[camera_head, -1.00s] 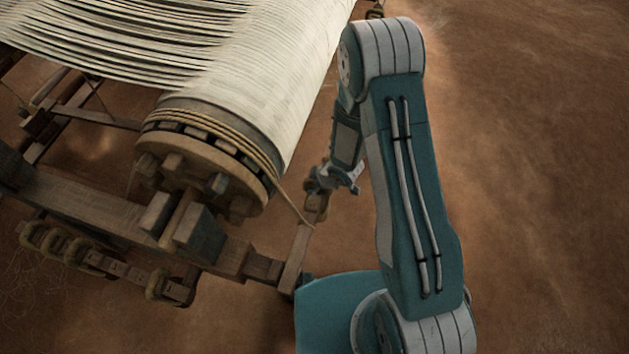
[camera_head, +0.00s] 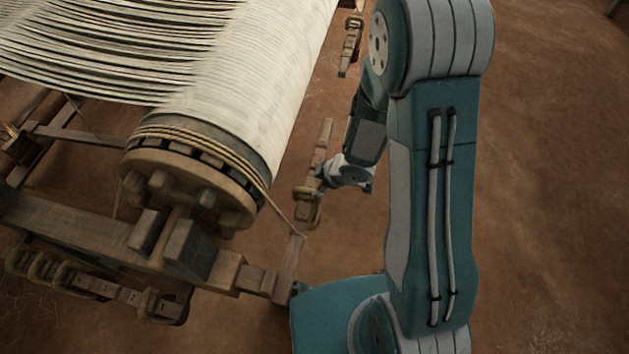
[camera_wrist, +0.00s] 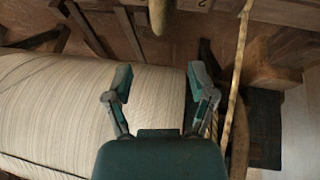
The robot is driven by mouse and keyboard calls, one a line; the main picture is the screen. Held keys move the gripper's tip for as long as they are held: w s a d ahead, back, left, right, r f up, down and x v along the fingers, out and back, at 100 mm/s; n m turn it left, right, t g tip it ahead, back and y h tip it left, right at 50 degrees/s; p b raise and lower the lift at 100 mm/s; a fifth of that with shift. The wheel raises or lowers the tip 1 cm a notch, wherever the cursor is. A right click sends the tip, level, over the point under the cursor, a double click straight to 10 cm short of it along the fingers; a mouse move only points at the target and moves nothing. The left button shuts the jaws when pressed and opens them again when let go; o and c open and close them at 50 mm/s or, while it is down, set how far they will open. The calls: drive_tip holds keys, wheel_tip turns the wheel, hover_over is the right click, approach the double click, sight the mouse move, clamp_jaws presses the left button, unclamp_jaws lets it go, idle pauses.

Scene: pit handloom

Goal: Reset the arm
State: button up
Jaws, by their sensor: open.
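My gripper (camera_wrist: 160,82) is open, with its two teal fingers spread apart and nothing between them in the wrist view. Behind the fingers lies the loom's pale, ribbed cloth roll (camera_wrist: 60,105). In the head view my arm rises at centre right and bends down so that my gripper (camera_head: 322,177) hangs right of the roll (camera_head: 240,110). A narrow wooden strip with a ring (camera_head: 309,203) shows right beside the gripper; I cannot tell whether they touch. The fingertips are small in the head view.
The roll's wooden end (camera_head: 165,185) carries pegs and a rope (camera_head: 268,190) running down to a frame post (camera_head: 290,268). Numbered wooden pieces with rings (camera_head: 105,288) hang below the beam. Another ringed strip (camera_head: 349,45) is at the top. Bare brown floor (camera_head: 555,200) is clear at right.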

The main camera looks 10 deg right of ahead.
drive_tip(key=shift+r, duration=0.15)
drive_tip(key=d+r+m+t+h, duration=0.1)
drive_tip(key=d+r+m+h, duration=0.15)
drive_tip(key=r, duration=0.35)
drive_tip(key=w+d+r+m+t+h, duration=0.1)
drive_tip(key=d+r+m, duration=0.1)
drive_tip(key=d+r, duration=0.35)
drive_tip(key=d+r+m+t+h, duration=0.1)
drive_tip(key=d+r+m+h, duration=0.15)
drive_tip(key=r, duration=0.55)
drive_tip(key=s+a+r+m+g+y, duration=0.1)
drive_tip(key=s+a+r+m, duration=0.1)
drive_tip(key=s+r+m, duration=0.5)
drive_tip(key=s+r, duration=0.6)
drive_tip(key=s, duration=0.3)
drive_tip(key=shift+s+m+y, duration=0.25)
drive_tip(key=shift+m+y, duration=0.05)
drive_tip(key=shift+y, duration=0.1)
drive_tip(key=shift+a, duration=0.1)
drive_tip(key=shift+c, duration=0.9)
drive_tip(key=shift+w, duration=0.15)
